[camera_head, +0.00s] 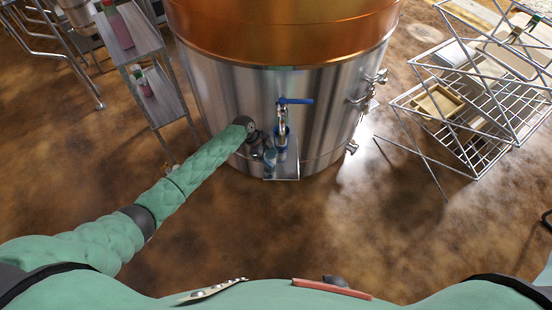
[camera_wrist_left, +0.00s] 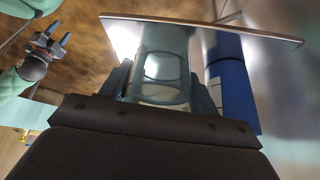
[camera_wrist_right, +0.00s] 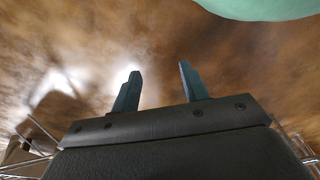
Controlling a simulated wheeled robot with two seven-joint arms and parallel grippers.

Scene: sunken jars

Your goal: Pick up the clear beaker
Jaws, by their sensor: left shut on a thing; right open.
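The clear beaker (camera_wrist_left: 163,62) is between the fingers of my left gripper (camera_wrist_left: 162,88) in the left wrist view, and the fingers are shut on its sides. In the head view my left gripper (camera_head: 262,153) is at the small metal ledge (camera_head: 284,170) on the front of the big steel vat, left of the blue cylinder. The beaker is small there and partly hidden by the gripper. I cannot tell whether it touches the ledge. My right gripper (camera_wrist_right: 160,82) is open and empty above the brown floor; it also shows in the left wrist view (camera_wrist_left: 53,45).
The steel vat (camera_head: 225,95) with a copper top has a blue-handled tap (camera_head: 294,101) above the ledge. A blue cylinder (camera_wrist_left: 232,85) stands close beside the beaker. A shelf (camera_head: 160,97) with bottles is at the left, a wire rack (camera_head: 480,110) at the right. The floor between is clear.

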